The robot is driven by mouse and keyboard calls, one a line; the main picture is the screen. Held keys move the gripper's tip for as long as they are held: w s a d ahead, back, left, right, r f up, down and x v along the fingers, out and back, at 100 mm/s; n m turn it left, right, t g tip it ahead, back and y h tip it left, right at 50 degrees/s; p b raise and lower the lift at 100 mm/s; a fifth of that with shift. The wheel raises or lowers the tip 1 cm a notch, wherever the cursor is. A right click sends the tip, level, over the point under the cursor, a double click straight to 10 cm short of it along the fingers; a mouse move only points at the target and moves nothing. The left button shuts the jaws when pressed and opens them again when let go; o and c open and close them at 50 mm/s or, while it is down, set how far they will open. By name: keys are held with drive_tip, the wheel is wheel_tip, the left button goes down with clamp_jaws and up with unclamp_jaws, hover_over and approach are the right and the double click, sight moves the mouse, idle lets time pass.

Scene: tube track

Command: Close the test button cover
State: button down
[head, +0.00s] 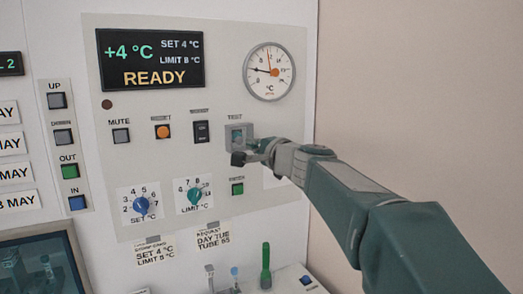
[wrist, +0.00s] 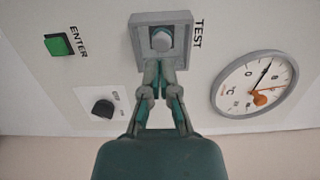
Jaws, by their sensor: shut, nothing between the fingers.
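The test button housing (head: 238,131) is a grey square frame under the word TEST on the panel. In the wrist view the housing (wrist: 137,38) surrounds a grey round button (wrist: 161,40), whose face is visible. I cannot make out a separate cover flap or its angle. My gripper (head: 250,156) reaches in from the right, at the housing's lower right in the head view. In the wrist view my gripper (wrist: 161,64) has its fingertips together at the housing's near edge, overlapping it; contact cannot be told. It is shut and empty.
A round gauge (head: 269,71) is above right of the housing. The green ENTER button (head: 237,188) is below it, and a black rocker switch (head: 201,131) is to its left. A black knob (wrist: 103,108) on a white plate lies near my gripper.

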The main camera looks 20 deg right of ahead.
sight(238, 141)
drive_tip(key=a, duration=0.1)
drive_tip(key=w+a, duration=0.1)
drive_tip(key=shift+w+a, duration=0.15)
drive_tip(key=shift+a, duration=0.15)
drive_tip(key=shift+d, duration=0.75)
drive_tip(key=shift+w+a, duration=0.35)
drive_tip(key=shift+w, duration=0.2)
drive_tip(key=shift+s+a+r, duration=0.15)
drive_tip(key=shift+a, duration=0.2)
drive_tip(key=shift+a, duration=0.1)
drive_tip(key=shift+a, duration=0.1)
